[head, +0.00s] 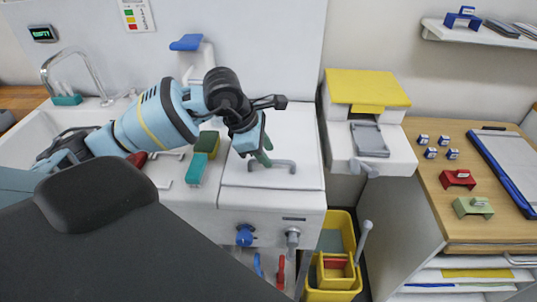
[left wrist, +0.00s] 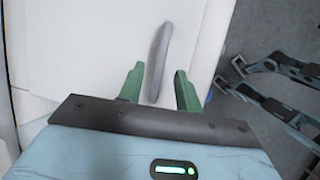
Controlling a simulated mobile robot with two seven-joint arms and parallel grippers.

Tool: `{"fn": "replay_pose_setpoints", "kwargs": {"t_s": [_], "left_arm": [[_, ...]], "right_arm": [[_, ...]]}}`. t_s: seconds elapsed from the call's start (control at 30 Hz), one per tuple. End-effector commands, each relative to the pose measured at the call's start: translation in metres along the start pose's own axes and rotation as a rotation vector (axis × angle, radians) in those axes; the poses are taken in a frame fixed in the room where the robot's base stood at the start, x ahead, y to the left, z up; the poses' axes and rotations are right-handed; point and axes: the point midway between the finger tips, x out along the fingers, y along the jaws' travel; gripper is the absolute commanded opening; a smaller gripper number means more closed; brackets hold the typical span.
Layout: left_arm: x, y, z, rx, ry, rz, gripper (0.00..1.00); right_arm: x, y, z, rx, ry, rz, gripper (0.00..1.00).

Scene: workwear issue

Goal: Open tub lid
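The tub lid (head: 300,176) is a white flat cover on the counter unit, with a grey bar handle (head: 272,164) near its front edge. The lid lies flat and looks closed. My left gripper (head: 265,160) is over the handle's left end. In the left wrist view the green fingers of my left gripper (left wrist: 158,88) are apart, and the grey handle (left wrist: 160,60) runs up from between them. I cannot tell whether the fingers touch it. My right gripper is not in the head view.
A green-and-yellow sponge (head: 207,144) and a teal brush (head: 196,170) lie left of the lid. A blue knob (head: 245,235) is on the front panel. A yellow bin (head: 340,240) stands below right. A yellow-topped dispenser (head: 366,88) is right of the lid.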

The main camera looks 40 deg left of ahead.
Motion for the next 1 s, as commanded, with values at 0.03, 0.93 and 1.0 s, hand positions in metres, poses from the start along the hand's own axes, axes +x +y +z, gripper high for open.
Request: {"fn": "replay_pose_setpoints", "kwargs": {"t_s": [0.03, 0.93, 1.0], "left_arm": [[0.006, 0.000, 0.000, -0.001, 0.000, -0.002, 0.34], [0.020, 0.000, 0.000, 0.000, 0.000, 0.000, 0.00], [0.020, 0.000, 0.000, 0.000, 0.000, 0.000, 0.00]], "right_arm": [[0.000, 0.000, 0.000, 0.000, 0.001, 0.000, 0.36], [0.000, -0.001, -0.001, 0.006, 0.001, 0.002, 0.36], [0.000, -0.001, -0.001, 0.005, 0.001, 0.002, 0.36]]}}
